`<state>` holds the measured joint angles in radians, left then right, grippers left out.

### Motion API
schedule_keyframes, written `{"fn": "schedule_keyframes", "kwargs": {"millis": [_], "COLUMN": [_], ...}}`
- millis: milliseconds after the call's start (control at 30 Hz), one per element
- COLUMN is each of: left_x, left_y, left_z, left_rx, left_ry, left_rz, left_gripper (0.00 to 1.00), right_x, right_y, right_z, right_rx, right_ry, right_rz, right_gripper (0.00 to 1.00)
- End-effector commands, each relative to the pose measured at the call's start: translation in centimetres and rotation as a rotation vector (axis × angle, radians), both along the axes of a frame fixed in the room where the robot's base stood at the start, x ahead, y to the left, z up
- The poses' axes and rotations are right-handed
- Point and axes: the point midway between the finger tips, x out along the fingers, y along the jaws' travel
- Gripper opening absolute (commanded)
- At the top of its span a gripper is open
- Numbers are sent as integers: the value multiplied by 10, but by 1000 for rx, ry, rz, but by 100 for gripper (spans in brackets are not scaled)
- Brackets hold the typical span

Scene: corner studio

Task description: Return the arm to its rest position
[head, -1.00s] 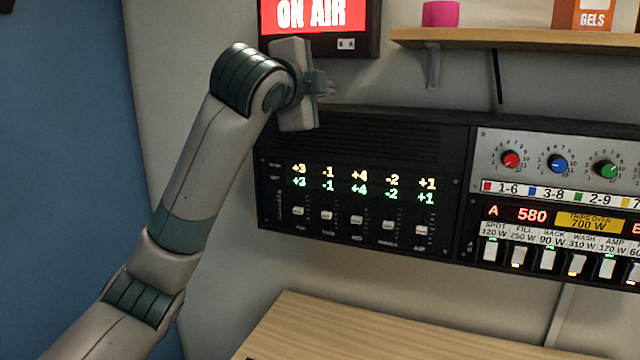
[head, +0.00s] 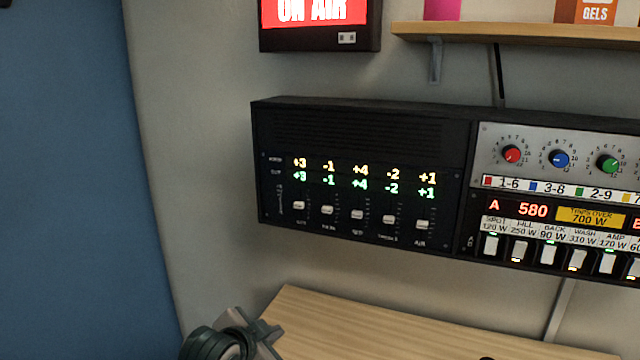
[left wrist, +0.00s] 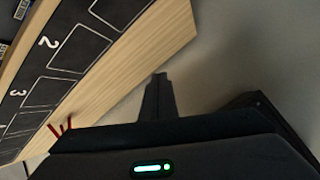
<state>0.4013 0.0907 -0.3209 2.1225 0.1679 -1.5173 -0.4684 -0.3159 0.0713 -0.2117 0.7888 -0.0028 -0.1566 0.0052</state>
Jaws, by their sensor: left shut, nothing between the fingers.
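My left arm shows only at the bottom edge of the head view, with its left gripper (head: 266,334) low beside the left end of the wooden desk. In the left wrist view the shut fingers of the left gripper (left wrist: 158,82) point up in front of the pale wall, with nothing between them. The wooden desk edge lies beyond them to the upper left. My right gripper is not in view.
The black fader panel (head: 350,140) and the power rack (head: 545,235) hang on the wall, under the ON AIR sign (head: 318,38) and a shelf (head: 520,33). The desk (head: 350,325) runs along the bottom. A dark mat (left wrist: 62,55) with numbered squares lies on it.

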Motion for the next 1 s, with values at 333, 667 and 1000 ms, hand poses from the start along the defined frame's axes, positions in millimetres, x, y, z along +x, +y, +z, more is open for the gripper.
{"fn": "schedule_keyframes", "kwargs": {"millis": [333,667,1000], "left_x": [-120,-255,-345], "left_y": [44,87,113], "left_z": [-131,-210,-238], "left_rx": [-108,-161,-169], "left_ry": [263,484,609], "left_rz": [203,420,564], "left_gripper": [0,0,0], "right_x": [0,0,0], "right_y": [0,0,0], "right_z": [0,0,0], "right_rx": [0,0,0], "right_ry": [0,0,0], "right_rz": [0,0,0], "right_gripper": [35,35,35]}}
